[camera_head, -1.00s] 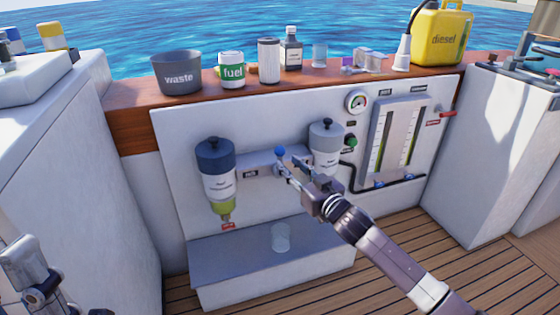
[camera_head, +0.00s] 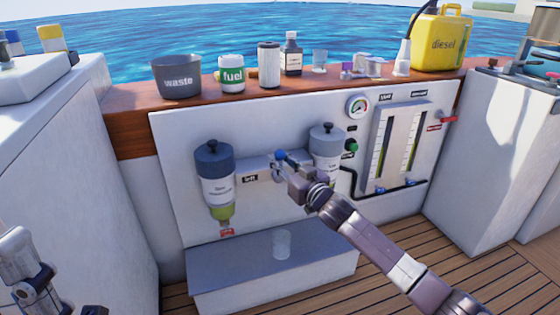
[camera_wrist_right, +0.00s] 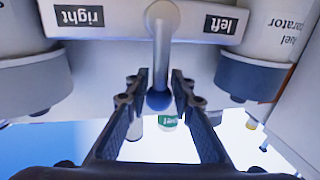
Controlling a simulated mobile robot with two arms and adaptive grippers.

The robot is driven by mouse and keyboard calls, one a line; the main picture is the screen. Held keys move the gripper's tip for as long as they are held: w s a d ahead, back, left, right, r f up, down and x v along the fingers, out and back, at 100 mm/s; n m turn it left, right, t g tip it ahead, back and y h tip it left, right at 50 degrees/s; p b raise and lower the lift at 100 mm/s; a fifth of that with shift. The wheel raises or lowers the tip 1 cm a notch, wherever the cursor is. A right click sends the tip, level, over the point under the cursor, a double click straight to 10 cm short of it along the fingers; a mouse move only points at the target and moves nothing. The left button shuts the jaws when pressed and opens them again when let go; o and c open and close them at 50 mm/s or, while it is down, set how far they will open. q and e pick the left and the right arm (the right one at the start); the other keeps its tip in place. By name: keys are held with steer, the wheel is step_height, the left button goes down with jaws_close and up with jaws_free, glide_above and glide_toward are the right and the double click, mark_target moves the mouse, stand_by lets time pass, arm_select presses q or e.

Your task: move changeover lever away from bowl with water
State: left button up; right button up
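The changeover lever, with its blue ball knob (camera_head: 280,155), sits on the panel between two separators. In the right wrist view, its grey rod (camera_wrist_right: 161,60) and blue knob (camera_wrist_right: 159,101) lie between the fingers of my right gripper (camera_wrist_right: 156,85). Those fingers are open, one on each side, with slim gaps. The left separator bowl (camera_head: 222,213) shows yellow-green liquid. The right separator (camera_head: 326,142) is partly behind my right gripper (camera_head: 282,168), and its bowl is hidden. My left arm shows at the lower left edge; its finger state is unclear.
A clear cup (camera_head: 281,244) stands on the step below. Gauge tubes (camera_head: 398,145) are to the right.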

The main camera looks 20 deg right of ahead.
jaws_close()
steer(key=shift+r, duration=0.1)
